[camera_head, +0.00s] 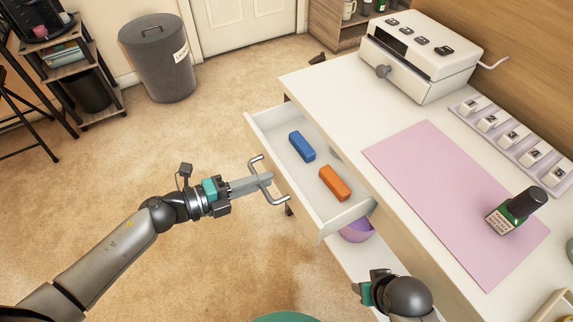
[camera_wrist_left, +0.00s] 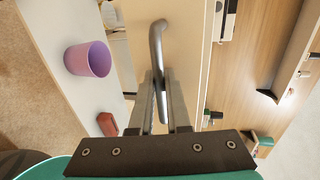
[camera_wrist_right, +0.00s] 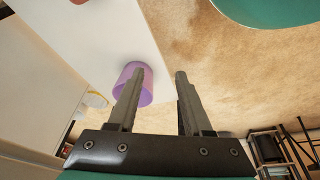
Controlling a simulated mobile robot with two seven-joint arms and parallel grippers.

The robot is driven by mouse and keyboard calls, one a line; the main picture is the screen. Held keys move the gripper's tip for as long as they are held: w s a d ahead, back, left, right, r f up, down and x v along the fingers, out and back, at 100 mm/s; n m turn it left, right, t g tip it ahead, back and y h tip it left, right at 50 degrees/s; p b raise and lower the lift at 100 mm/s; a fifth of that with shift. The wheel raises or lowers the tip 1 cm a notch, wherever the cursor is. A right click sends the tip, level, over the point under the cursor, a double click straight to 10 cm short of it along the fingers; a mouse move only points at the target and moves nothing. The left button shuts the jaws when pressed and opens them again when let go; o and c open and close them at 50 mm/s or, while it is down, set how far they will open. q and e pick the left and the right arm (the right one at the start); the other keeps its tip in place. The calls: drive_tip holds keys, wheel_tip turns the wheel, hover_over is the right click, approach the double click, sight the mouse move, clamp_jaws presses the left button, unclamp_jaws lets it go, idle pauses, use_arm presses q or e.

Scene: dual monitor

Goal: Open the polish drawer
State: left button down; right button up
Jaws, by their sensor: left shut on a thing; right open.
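The drawer (camera_head: 262,128) is pulled out from the white desk and stands open. A blue block (camera_head: 302,146) and an orange block (camera_head: 335,183) lie inside it. Its metal bar handle (camera_head: 276,196) is on the front face. My left gripper (camera_head: 264,181) is shut on the handle; the left wrist view shows the handle (camera_wrist_left: 157,45) between the fingers (camera_wrist_left: 160,88). My right gripper (camera_wrist_right: 156,82) is open and empty, low beside the desk front. In the head view its fingers are mostly hidden behind its wrist. A dark green polish bottle (camera_head: 516,212) stands on the desk.
A purple cup (camera_head: 357,231) stands on a shelf below the drawer. Open carpet lies left of the drawer.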

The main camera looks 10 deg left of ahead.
use_arm(q)
drive_tip(key=f+v, duration=0.1)
drive_tip(key=v, duration=0.7)
drive_tip(key=shift+a+f, duration=0.25)
drive_tip(key=shift+f, duration=0.1)
use_arm(e)
drive_tip(key=shift+s+f, duration=0.35)
drive_tip(key=shift+f, duration=0.3)
use_arm(q)
drive_tip(key=shift+s, duration=0.15)
drive_tip(key=c, duration=0.9)
unclamp_jaws()
use_arm(e)
drive_tip(key=shift+w+r, duration=0.1)
use_arm(q)
drive_tip(key=p+v, duration=0.4)
drive_tip(key=v, duration=1.1)
drive_tip(key=shift+a, duration=0.1)
use_arm(e)
drive_tip(key=s+d+f+g, duration=0.1)
drive_tip(key=s+f, duration=0.2)
drive_tip(key=f, duration=0.3)
drive_tip(key=shift+s+d+f, duration=0.2)
drive_tip(key=shift+d+f, duration=0.05)
drive_tip(key=shift+d, duration=0.05)
